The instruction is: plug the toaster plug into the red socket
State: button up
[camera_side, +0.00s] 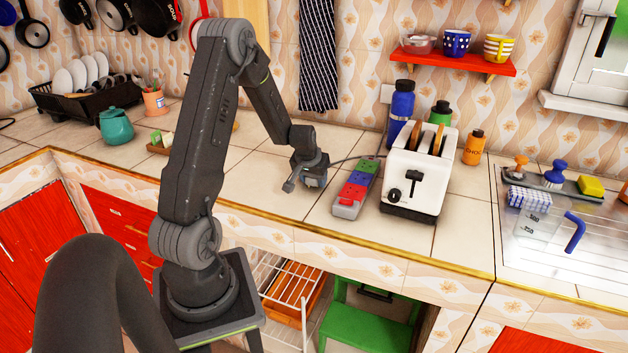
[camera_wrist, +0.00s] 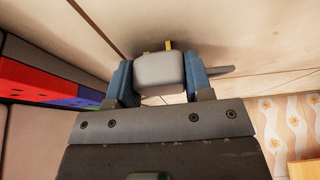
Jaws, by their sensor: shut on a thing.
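My gripper (camera_side: 308,179) is low over the counter, left of the power strip and apart from it. In the wrist view its blue fingers (camera_wrist: 165,84) are shut on both sides of the grey toaster plug (camera_wrist: 160,70). Two brass prongs stick out of the plug's far side. The power strip (camera_side: 347,210) lies on the counter with coloured sockets. The white toaster (camera_side: 412,182) stands right of the strip.
A dark cable (camera_side: 343,160) runs behind the strip toward my gripper. Blue and green bottles (camera_side: 401,106) stand behind the toaster, an orange bottle (camera_side: 474,148) to its right. The counter left of my gripper is mostly clear. A teal pot (camera_side: 117,126) stands further left.

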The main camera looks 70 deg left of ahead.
jog(key=shift+c, duration=0.7)
notch_tip(320, 180, up, 10)
jog(key=shift+r, duration=0.1)
jog(key=w+d, duration=0.7)
jog(key=d, duration=0.3)
jog(key=shift+d+f, duration=0.35)
jog(key=shift+f, duration=0.1)
jog(key=shift+f, duration=0.15)
jog(key=shift+f, duration=2.7)
jog(key=shift+f, duration=0.2)
